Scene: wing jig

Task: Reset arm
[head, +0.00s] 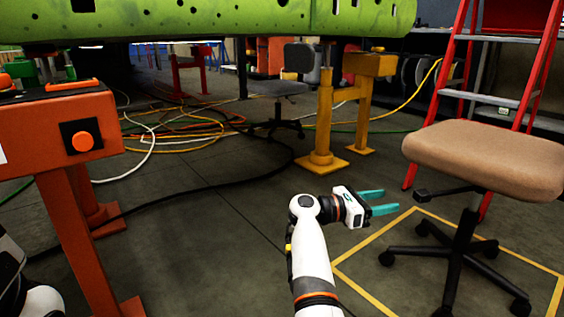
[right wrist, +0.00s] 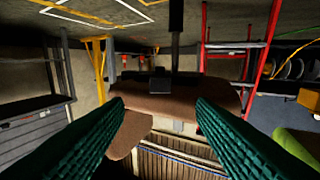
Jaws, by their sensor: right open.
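My right gripper (head: 378,202) is in the lower middle of the head view, with its teal fingers pointing right. The fingers are apart, with nothing between them. In the right wrist view the two green ridged fingers (right wrist: 160,125) frame the view, spread wide and empty. Beyond them is the brown chair seat (right wrist: 170,103), which looks upside down there. My left gripper is not in view; only a white piece that seems to be part of my left arm shows at the lower left edge of the head view.
A tan office chair (head: 490,157) stands close right of the gripper, over a yellow floor outline (head: 372,301). A red ladder (head: 450,75) is behind it. An orange stand (head: 50,130) is at left. Cables (head: 190,140) cross the floor. A green wing panel (head: 200,18) spans the top.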

